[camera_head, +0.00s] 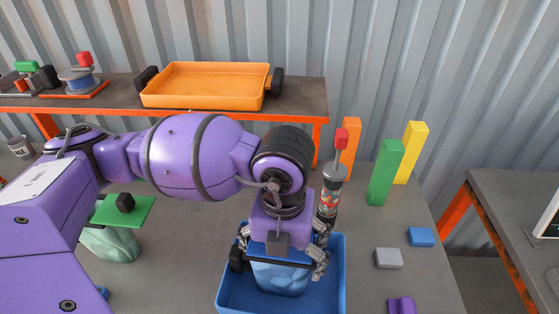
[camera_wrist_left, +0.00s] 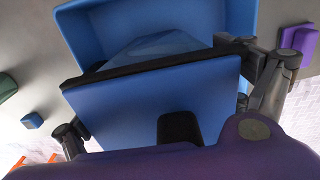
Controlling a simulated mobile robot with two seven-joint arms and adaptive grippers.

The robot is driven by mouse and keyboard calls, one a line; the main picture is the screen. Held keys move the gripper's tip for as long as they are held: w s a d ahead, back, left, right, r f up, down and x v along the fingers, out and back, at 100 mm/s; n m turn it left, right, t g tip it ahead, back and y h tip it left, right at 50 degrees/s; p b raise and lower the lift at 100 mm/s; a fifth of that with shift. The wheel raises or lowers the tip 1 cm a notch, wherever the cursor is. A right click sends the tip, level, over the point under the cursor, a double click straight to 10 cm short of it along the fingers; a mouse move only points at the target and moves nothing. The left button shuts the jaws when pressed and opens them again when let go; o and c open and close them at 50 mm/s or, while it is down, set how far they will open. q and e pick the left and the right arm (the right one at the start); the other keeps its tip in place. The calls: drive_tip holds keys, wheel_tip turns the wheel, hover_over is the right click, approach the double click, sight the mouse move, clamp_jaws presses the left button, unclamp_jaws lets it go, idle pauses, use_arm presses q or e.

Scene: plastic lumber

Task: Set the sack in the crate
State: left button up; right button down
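The pale blue sack (camera_head: 280,280) stands inside the blue crate (camera_head: 338,285) in the head view, largely covered by my left gripper (camera_head: 280,262). The left gripper points down, with its fingers spread wide on either side of the sack's top. In the left wrist view, a blue panel (camera_wrist_left: 130,115) with a dark edge and a black knob (camera_wrist_left: 180,130) lies between the fingers, with the crate (camera_wrist_left: 85,30) behind it. Whether the fingers press on the sack or its top is unclear. My right gripper is not in view.
A tall bottle-like thing with a red top (camera_head: 330,190) stands close behind the crate. Green (camera_head: 385,172), orange (camera_head: 350,150) and yellow (camera_head: 411,152) blocks stand to the right. A greenish sack (camera_head: 112,243) under a green plate (camera_head: 122,210) is left. An orange tray (camera_head: 205,98) sits behind.

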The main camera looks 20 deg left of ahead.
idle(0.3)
use_arm(q)
wheel_tip(320, 180, up, 12)
drive_tip(key=shift+r+p, duration=0.25)
drive_tip(key=shift+p, duration=0.35)
idle(0.4)
